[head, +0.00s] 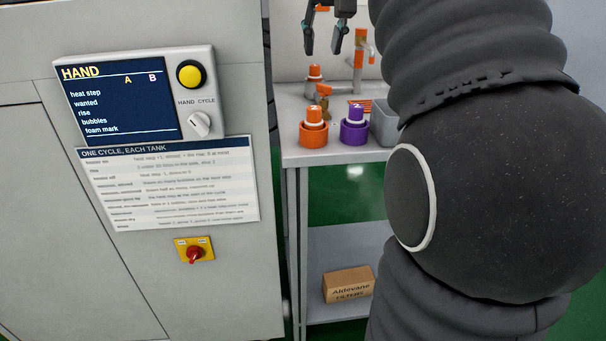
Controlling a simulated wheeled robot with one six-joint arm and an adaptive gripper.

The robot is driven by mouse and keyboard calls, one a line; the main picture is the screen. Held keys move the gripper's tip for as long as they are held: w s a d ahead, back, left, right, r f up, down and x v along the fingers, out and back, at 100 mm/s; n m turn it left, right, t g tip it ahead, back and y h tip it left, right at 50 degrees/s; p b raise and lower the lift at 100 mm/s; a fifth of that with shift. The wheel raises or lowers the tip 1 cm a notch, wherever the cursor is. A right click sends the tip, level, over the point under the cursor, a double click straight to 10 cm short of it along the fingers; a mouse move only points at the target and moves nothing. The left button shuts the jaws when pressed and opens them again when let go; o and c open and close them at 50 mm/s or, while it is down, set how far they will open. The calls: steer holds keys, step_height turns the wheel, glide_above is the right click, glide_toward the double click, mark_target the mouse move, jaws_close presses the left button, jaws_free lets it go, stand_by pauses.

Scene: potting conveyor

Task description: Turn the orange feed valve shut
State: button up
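My gripper (322,46) shows at the top of the head view, fingers apart and empty. It hangs above the back of a grey bench. My dark arm covers the right of the view and hides part of the bench.
An orange holder (313,134) and a purple holder (354,133) with bottles stand at the bench's front, beside a grey bin (384,124). A cabinet with a control panel (140,95) and a red knob (194,254) fills the left. A carton (348,285) lies on the lower shelf.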

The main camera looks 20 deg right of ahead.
steer(key=s+a+f, duration=0.3)
steer(key=s+f, duration=0.2)
steer(key=f, duration=0.2)
steer(key=s+a+f+n+p, duration=0.1)
steer(key=s+a+f, duration=0.3)
steer(key=f, duration=0.3)
steer(key=s+a+f+n+t+y+p, duration=0.1)
steer(key=s+a+f, duration=0.2)
steer(key=s+f, duration=0.4)
steer(key=shift+a, duration=0.3)
steer(key=shift+s, duration=0.1)
